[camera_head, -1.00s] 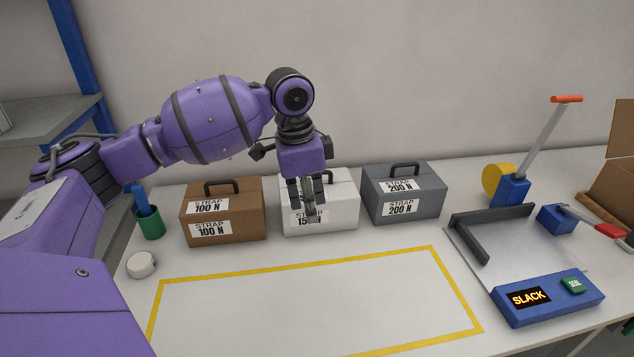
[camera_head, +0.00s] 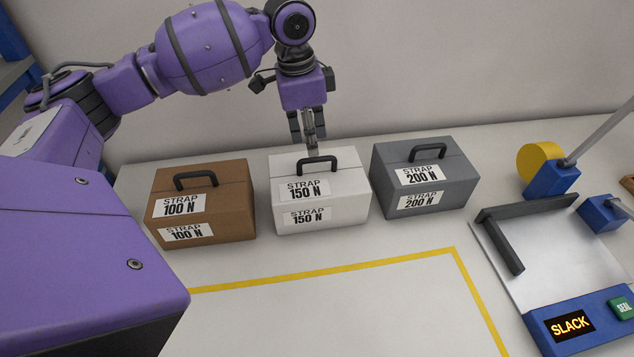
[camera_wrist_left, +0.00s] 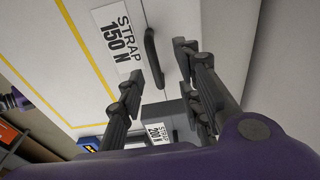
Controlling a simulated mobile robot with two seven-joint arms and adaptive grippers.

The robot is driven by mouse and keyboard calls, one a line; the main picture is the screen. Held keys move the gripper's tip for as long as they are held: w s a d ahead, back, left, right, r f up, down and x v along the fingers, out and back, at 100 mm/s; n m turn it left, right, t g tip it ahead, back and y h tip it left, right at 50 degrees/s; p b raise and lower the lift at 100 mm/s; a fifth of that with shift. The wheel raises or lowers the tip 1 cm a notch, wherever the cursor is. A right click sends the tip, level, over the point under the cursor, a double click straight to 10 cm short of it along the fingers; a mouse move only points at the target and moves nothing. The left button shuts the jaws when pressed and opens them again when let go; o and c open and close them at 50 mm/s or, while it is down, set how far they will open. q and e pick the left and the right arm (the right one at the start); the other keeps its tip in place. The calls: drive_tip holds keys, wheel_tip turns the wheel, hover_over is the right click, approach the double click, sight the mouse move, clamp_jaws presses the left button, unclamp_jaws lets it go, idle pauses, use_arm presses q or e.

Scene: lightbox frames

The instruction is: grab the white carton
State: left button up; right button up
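The white carton (camera_head: 345,200) stands on the table between a brown and a grey one. It has a black top handle (camera_head: 317,164) and "STRAP 150 N" labels. My left gripper (camera_head: 312,148) points down just over the handle, its fingertips close to it. In the left wrist view the gripper (camera_wrist_left: 158,66) is open, its fingers apart on either side of the handle (camera_wrist_left: 153,57) as seen from there. Whether the fingers touch the handle cannot be told. The white carton (camera_wrist_left: 187,14) fills the top of that view. My right gripper is not in view.
The brown carton (camera_head: 232,207) is close on the left, the grey carton (camera_head: 447,172) close on the right. A yellow-outlined area (camera_head: 330,269) lies empty in front. A strapping device with a "SLACK" display (camera_head: 569,325) stands at right. The wall is behind.

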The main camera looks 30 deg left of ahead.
sight(317, 158)
use_arm(q)
drive_tip(key=shift+s+d+f, duration=0.1)
drive_tip(key=shift+d+f, duration=0.2)
drive_tip(key=shift+f, duration=0.4)
drive_tip(key=f, duration=0.2)
drive_tip(key=d+f, duration=0.1)
drive_tip(key=f, duration=0.1)
drive_tip(key=shift+w+f, duration=0.2)
drive_tip(key=shift+f, duration=0.1)
clamp_jaws()
drive_tip(key=shift+w+r, duration=0.1)
drive_tip(key=shift+r, duration=0.05)
